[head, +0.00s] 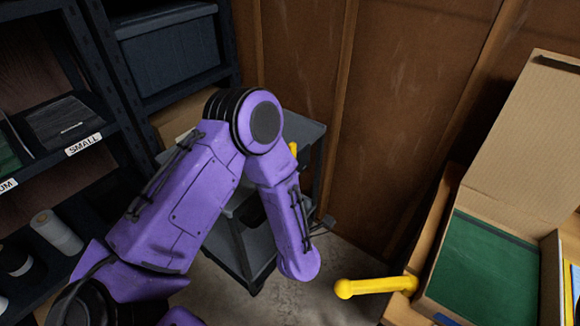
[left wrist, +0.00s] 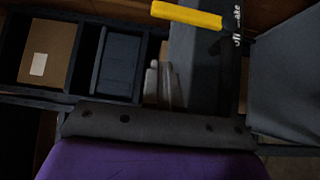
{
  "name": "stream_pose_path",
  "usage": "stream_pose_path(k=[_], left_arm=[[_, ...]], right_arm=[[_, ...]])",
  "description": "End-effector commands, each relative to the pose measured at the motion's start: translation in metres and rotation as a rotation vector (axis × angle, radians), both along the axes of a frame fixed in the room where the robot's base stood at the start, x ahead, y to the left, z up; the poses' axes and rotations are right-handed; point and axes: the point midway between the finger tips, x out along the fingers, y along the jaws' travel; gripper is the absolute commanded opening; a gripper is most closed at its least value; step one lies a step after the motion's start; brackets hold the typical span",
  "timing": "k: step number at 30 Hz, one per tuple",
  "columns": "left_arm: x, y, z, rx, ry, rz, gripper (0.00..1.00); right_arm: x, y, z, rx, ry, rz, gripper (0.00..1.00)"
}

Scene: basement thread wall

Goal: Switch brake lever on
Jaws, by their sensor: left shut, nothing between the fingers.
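A yellow lever handle (left wrist: 187,14) crosses the top of the left wrist view, beside a dark panel with white lettering that seems to include "brake". In the head view a small yellow bit (head: 293,149) shows behind my purple left arm, at the grey cart; I cannot tell if it is the same lever. My left gripper (left wrist: 160,85) is shut and empty in the left wrist view, below and left of the yellow handle and apart from it in the picture. In the head view my left arm hides much of the cart, and the gripper cannot be made out. My right gripper is not in view.
A grey cart (head: 242,240) stands against the wooden wall (head: 390,100). Dark shelves (head: 110,140) with bins stand at left. At right are an open cardboard box (head: 525,140) with a green item (head: 480,270) and a yellow rod (head: 378,287). Some bare floor shows between.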

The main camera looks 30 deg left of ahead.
Motion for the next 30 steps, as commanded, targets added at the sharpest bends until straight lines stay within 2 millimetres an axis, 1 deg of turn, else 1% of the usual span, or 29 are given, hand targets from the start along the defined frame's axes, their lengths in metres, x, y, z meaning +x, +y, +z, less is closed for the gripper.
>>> stream_pose_path(k=[7, 11, 14, 25, 27, 30], left_arm=[[0.000, 0.000, 0.001, 0.001, 0.001, 0.001, 0.00], [0.005, 0.006, 0.002, 0.000, 0.001, 0.003, 0.00], [0.017, 0.017, 0.003, 0.000, 0.003, 0.004, 0.00], [0.078, 0.069, 0.003, 0.003, 0.004, 0.004, 0.00], [0.091, 0.065, 0.002, 0.002, 0.003, 0.000, 0.00], [0.104, 0.064, 0.001, 0.003, 0.004, 0.000, 0.00]], right_arm=[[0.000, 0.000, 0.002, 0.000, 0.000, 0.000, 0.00], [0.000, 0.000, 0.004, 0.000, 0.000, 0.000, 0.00], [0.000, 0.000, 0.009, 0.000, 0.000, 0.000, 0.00], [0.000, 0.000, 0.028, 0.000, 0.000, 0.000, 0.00], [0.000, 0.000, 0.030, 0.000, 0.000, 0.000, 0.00], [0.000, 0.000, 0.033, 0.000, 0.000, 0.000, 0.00]])
